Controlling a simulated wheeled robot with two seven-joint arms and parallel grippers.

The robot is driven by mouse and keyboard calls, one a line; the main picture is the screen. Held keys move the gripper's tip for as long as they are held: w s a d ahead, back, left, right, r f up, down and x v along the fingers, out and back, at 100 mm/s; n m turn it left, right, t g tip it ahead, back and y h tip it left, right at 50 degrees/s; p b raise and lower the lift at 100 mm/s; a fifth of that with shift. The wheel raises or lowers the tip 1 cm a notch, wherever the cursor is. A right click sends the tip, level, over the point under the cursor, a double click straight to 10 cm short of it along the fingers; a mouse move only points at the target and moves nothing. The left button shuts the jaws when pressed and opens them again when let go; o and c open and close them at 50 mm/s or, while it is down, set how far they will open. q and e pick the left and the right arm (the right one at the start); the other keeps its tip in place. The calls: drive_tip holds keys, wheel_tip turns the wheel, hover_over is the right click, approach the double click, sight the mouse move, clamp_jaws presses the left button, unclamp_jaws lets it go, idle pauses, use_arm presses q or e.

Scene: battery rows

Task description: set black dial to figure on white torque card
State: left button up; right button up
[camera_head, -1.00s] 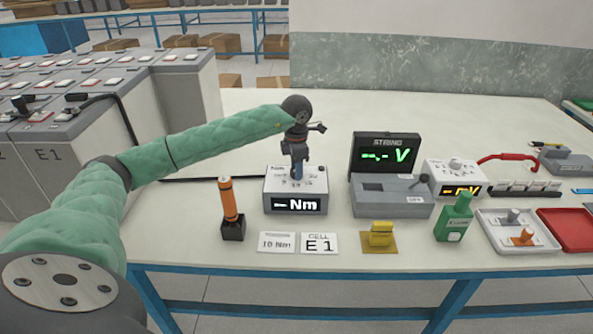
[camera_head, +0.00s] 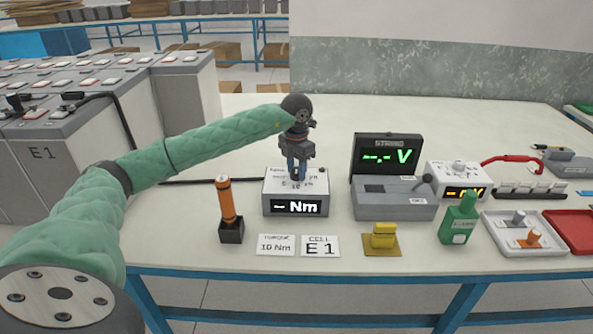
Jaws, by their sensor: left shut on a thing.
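The torque box (camera_head: 268,190) is a pale grey box on the bench with a numbered top face and a black display reading "-- Nm". My left gripper (camera_head: 297,172) points down over the top of the box and is shut on the black dial, which its fingers mostly hide. The dial's pointer direction cannot be made out. The white torque card (camera_head: 276,245) lies in front of the box and reads "10 Nm". My right gripper is not in view.
An orange-handled tool (camera_head: 226,203) stands in a black holder left of the box. The string voltmeter (camera_head: 394,200) is close beside the box.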

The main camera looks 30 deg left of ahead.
sight(296, 169)
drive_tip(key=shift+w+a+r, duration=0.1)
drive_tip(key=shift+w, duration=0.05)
use_arm(q)
drive_tip(key=o, duration=1)
drive_tip(key=shift+r, duration=0.1)
wheel_tip(296, 169, up, 6)
drive_tip(key=shift+r+b, duration=0.2)
drive_tip(key=shift+b, duration=0.5)
drive_tip(key=shift+r, duration=0.55)
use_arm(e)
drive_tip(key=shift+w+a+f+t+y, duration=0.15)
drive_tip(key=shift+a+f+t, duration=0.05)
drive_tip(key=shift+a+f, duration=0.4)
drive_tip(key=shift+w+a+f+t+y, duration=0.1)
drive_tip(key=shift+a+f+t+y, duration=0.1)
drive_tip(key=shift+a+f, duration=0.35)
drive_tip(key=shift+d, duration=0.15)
